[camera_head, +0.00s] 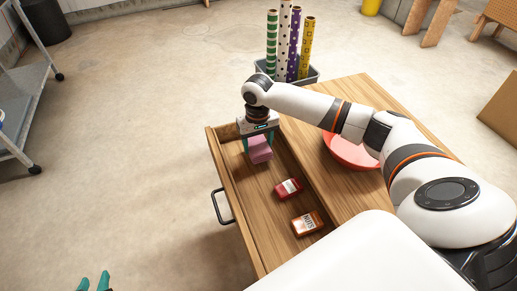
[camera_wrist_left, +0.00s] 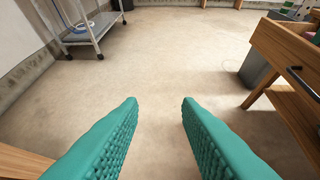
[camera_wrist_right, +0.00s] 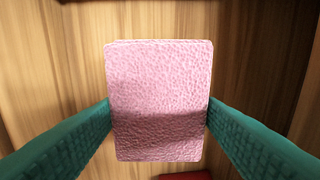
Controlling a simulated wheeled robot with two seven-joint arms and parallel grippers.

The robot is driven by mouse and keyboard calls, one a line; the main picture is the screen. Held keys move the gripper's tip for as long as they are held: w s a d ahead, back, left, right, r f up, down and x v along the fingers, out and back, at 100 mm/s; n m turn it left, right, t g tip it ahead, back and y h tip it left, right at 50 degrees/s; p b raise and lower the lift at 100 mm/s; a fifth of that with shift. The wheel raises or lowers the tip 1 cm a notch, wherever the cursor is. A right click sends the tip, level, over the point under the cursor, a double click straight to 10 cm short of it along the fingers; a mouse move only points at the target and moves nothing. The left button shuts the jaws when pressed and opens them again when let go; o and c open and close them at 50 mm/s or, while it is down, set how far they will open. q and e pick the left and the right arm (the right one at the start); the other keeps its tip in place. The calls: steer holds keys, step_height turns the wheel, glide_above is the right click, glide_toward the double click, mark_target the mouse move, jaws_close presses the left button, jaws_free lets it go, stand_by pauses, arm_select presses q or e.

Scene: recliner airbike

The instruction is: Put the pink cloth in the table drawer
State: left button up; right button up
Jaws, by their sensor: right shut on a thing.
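The folded pink cloth (camera_head: 260,149) is between the fingers of my right gripper (camera_head: 259,140), at the far end of the open table drawer (camera_head: 226,179). In the right wrist view the pink cloth (camera_wrist_right: 159,95) touches both teal fingers, with the wooden drawer bottom behind it. I cannot tell whether the cloth rests on the drawer bottom. My left gripper (camera_head: 94,282) is at the lower left of the head view, away from the table. In the left wrist view its fingers (camera_wrist_left: 160,105) are apart with only floor between them.
A red box (camera_head: 288,188) and an orange-brown box (camera_head: 306,223) lie in the drawer. A red bowl (camera_head: 345,152) stands on the tabletop (camera_head: 352,92), partly behind my right arm. A bin of paper rolls (camera_head: 314,75) stands behind the table. A metal cart (camera_head: 25,100) is at left; open floor lies between.

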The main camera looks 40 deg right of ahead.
mark_target(258, 145)
step_height(258, 145, down, 3)
steer(key=shift+b, duration=0.5)
arm_select(q)
steer(key=w+r+t, duration=0.1)
steer(key=r, duration=0.1)
steer(key=w+d+r+t+h, duration=0.1)
steer(key=t, duration=0.1)
steer(key=shift+w+d+r, duration=0.2)
steer(key=shift+w+r, duration=0.15)
steer(key=shift+w, duration=0.05)
arm_select(e)
steer(key=shift+f, duration=0.1)
steer(key=o, duration=0.9)
steer(key=shift+f, duration=0.1)
arm_select(q)
steer(key=shift+s+a+f, duration=0.1)
steer(key=shift+s+f, duration=0.05)
steer(key=shift+f, duration=0.15)
